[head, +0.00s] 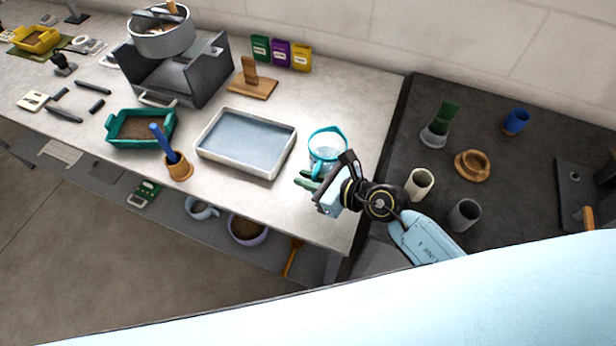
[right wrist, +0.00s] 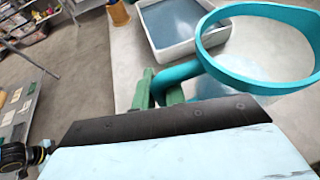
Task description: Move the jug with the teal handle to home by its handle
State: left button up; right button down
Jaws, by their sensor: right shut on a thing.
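The jug (head: 326,148) is clear with a teal rim and a teal handle, and it is near the right end of the pale bench. In the right wrist view its teal rim (right wrist: 256,84) fills the upper right, and its handle (right wrist: 180,74) reaches left to my green fingers. My right gripper (head: 310,181) is at the near side of the jug, shut on the handle; it also shows in the right wrist view (right wrist: 158,90). I cannot tell whether the jug's base touches the bench. No place marked as home is clear to me. My left gripper is not in view.
A white tray of water (head: 204,148) is left of the jug. A cork-coloured pot (head: 178,172) and a teal tub (head: 113,133) stand farther left. A dark counter (head: 420,120) at the right holds several cups. A wooden stand (head: 252,88) is behind the tray.

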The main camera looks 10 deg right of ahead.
jog(key=shift+f+b, duration=0.45)
jog(key=shift+f, duration=0.15)
dwell(0.4)
jog(key=c, duration=1.4)
grip_release()
jog(key=shift+o, duration=0.2)
jog(key=shift+f, duration=0.1)
jog(key=shift+s, duration=0.1)
jog(key=shift+p+v, duration=0.6)
jog(key=shift+v, duration=0.7)
jog(key=shift+p+v, duration=0.7)
jog(key=shift+v, duration=2)
